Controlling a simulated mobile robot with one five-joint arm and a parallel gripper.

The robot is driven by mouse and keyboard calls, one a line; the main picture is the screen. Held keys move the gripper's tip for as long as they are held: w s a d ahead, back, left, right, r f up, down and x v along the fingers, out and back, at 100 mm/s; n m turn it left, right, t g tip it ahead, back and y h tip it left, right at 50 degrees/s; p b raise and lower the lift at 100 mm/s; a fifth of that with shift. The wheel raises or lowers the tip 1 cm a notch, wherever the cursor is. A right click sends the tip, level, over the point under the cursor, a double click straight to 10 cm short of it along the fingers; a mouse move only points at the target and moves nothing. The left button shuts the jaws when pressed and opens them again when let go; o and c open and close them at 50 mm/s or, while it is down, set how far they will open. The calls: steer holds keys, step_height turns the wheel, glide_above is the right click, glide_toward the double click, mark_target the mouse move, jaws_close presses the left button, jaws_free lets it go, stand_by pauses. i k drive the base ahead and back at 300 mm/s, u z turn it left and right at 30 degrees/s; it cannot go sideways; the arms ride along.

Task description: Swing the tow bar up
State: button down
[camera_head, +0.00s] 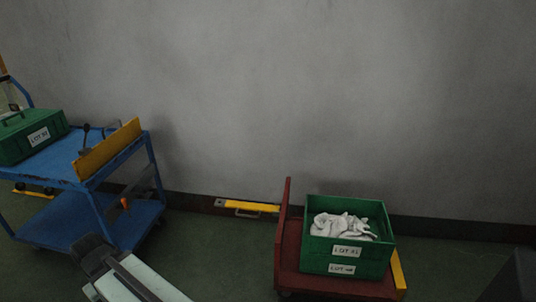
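A yellow bar (250,206) with a grey end and a thin handle lies low along the foot of the wall, left of the red cart (287,222); it looks like the tow bar. It is roughly level. Its right end is hidden behind the red cart's upright panel, so I cannot tell how it joins the cart. My gripper (88,245) is at the lower left, dark at the end of my pale arm, in front of the blue cart and apart from the yellow bar. Its fingers are too unclear to show open or shut.
A green crate (345,254) of white cloth stands on the red cart. At left, a blue cart (100,197) carries a green box (34,135) and has a yellow plate (107,150) on its right edge. Green floor lies clear between the carts.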

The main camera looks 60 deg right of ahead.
mark_target(226, 203)
steer(key=z, duration=0.05)
steer(key=i, duration=0.85)
